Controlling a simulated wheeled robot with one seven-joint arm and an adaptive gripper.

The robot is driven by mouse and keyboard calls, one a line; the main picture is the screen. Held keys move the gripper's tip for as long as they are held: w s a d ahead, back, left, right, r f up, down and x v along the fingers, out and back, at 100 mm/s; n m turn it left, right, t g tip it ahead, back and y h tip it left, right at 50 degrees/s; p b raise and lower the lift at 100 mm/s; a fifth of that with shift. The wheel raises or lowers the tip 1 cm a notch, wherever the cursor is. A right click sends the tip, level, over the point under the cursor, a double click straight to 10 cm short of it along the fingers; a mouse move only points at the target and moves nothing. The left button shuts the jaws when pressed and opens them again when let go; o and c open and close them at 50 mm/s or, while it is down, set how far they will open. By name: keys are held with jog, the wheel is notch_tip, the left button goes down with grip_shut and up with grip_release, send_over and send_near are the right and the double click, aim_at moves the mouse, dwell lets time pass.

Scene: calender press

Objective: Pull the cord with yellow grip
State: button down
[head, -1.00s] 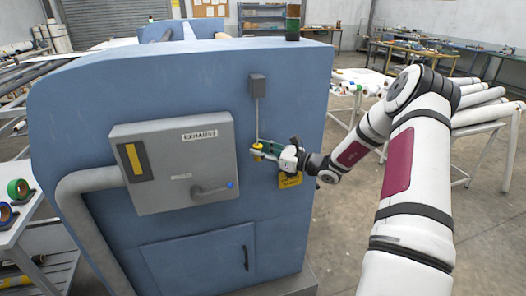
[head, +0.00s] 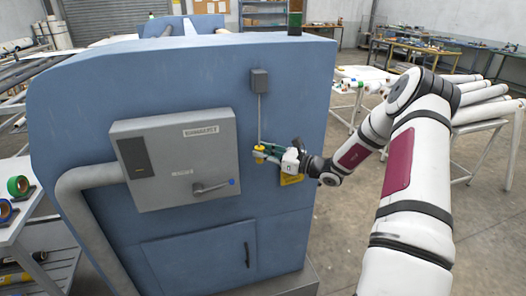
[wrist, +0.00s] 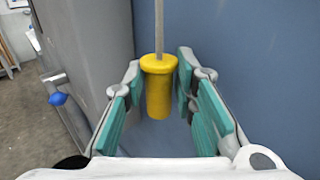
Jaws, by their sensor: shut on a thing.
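The yellow grip (head: 259,151) hangs on a thin grey cord (head: 260,115) below a small dark box (head: 259,80) on the blue machine's side. My gripper (head: 264,153) reaches in from the right and is shut on the yellow grip. In the wrist view the yellow grip (wrist: 159,88) stands upright between the green pads of my gripper (wrist: 160,95), with the cord (wrist: 158,28) rising straight from its top. The cord looks taut.
A grey exhaust box (head: 176,158) with a blue-tipped lever (head: 211,187) is left of the grip. A yellow sign (head: 291,179) sits just below my gripper. Tables (head: 485,125) stand behind at right; open floor (head: 345,240) lies right of the machine.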

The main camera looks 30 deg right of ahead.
jog(key=shift+r+p, duration=0.35)
jog(key=shift+r, duration=0.5)
jog(key=c, duration=1.2)
grip_release()
jog(key=v, duration=1.2)
jog(key=shift+r, duration=0.1)
